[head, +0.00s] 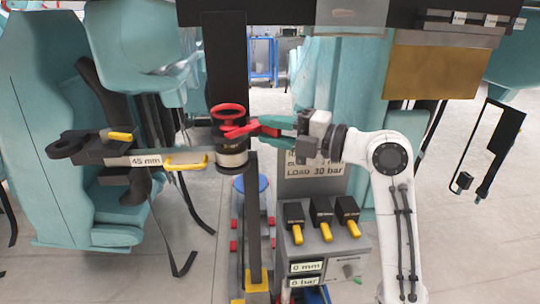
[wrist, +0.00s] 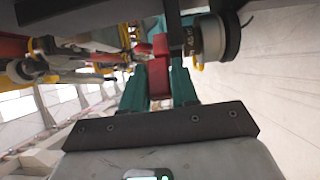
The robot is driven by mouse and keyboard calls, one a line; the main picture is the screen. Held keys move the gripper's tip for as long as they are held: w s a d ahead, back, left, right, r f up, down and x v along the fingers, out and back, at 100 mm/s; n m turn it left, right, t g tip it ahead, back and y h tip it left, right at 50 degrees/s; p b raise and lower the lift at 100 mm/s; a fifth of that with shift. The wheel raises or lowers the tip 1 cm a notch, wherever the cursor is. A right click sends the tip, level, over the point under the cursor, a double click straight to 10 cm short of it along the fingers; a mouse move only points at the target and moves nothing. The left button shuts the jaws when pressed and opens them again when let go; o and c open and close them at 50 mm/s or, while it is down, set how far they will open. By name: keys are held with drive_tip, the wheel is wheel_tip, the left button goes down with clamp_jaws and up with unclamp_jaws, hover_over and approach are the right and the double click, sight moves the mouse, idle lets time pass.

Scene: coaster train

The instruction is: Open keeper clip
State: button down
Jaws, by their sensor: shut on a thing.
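A red clip-like lever (head: 238,130), which seems to be the keeper clip, sits just below a red ring (head: 228,109) at the top of a dark round fitting (head: 232,158). My gripper (head: 262,128) reaches in from the right, its teal fingers shut on the lever's right end. In the wrist view the red lever (wrist: 158,77) lies between the two teal fingers of my gripper (wrist: 160,85). The lever's far end and its joint to the fitting are hard to make out.
A grey arm labelled 45 mm (head: 146,160) with a yellow handle (head: 186,162) runs left from the fitting. A control box (head: 326,250) with yellow-tipped levers stands below my arm. Teal seats (head: 50,130) stand at left. A black frame (head: 490,145) hangs at right.

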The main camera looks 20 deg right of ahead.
drive_tip(key=shift+w+d+f+n+g+y+b, duration=0.2)
drive_tip(key=shift+n+g+y+b, duration=0.45)
drive_tip(key=shift+b, duration=0.5)
drive_tip(key=shift+w+d+r+n+g+y+b, duration=0.1)
drive_tip(key=shift+d+n+g+y+b, duration=0.15)
drive_tip(key=shift+n+g+y+b, duration=0.65)
drive_tip(key=shift+m+b, duration=0.25)
drive_tip(key=shift+b, duration=0.25)
drive_tip(key=shift+d+g+b, duration=0.15)
drive_tip(key=shift+g+b, duration=0.1)
drive_tip(key=shift+b, duration=0.05)
drive_tip(key=c, duration=1)
unclamp_jaws()
drive_tip(key=shift+o, duration=0.2)
drive_tip(key=v, duration=1)
drive_tip(key=shift+d, duration=0.3)
drive_tip(key=shift+s, duration=0.15)
